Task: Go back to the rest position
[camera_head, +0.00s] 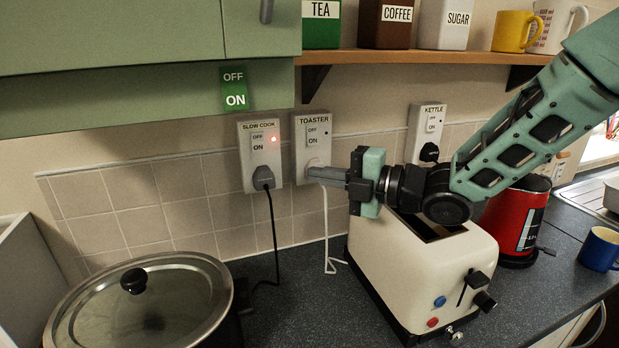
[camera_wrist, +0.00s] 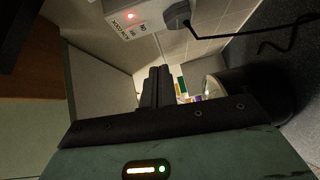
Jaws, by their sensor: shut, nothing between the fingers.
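My gripper (camera_head: 312,173) points left, with its fingers shut and empty. Its tips overlap the lower part of the TOASTER switch box (camera_head: 313,130) in the head view; I cannot tell whether they touch it. The gripper is above the cream toaster (camera_head: 395,265), at its back left. In the wrist view my gripper (camera_wrist: 158,70) shows its two dark fingers closed together. The SLOW COOK switch box (camera_head: 258,165) is just left of the tips, with its red light lit. It also shows in the wrist view (camera_wrist: 130,17).
A slow cooker (camera_head: 75,305) with a glass lid stands at the front left. A red kettle (camera_head: 520,220) and a blue mug (camera_head: 600,250) are to the right. A shelf (camera_head: 420,56) with canisters runs above my arm. Green cupboards (camera_head: 110,35) hang upper left.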

